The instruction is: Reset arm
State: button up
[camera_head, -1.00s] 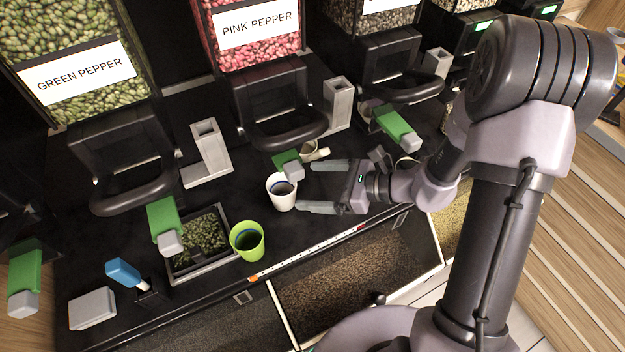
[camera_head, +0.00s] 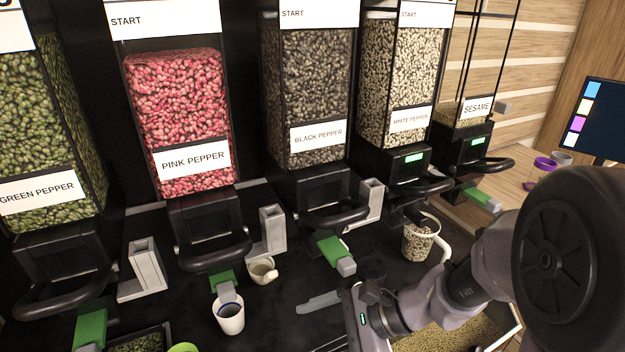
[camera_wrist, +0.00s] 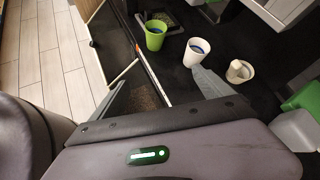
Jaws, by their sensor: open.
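My gripper (camera_head: 309,326) is open and empty, low over the black counter (camera_head: 285,285). One grey finger shows clearly in the head view; the other is partly cut off at the bottom edge. The white cup (camera_head: 229,318) stands upright to the left of my fingertips, with a clear gap between. It also shows in the wrist view (camera_wrist: 196,54), beyond a grey finger. The green cup (camera_wrist: 156,38) stands left of it there; only its rim shows in the head view.
A small cream cup (camera_head: 262,272) stands behind the white cup. A mug of pepper (camera_head: 418,241) stands under the white pepper dispenser (camera_head: 400,85). Dispensers line the back, including pink pepper (camera_head: 178,120) and black pepper (camera_head: 316,95). A screen (camera_head: 600,120) is at right.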

jog(key=s+d+r+n+t+h, duration=0.4)
jog(key=s+d+r+n+h, duration=0.4)
jog(key=s+d+r+n, duration=0.2)
jog(key=shift+s+d+r+n+t+h, duration=0.3)
jog(key=shift+r+h, duration=0.1)
jog(key=shift+r, duration=0.1)
dwell(1.2)
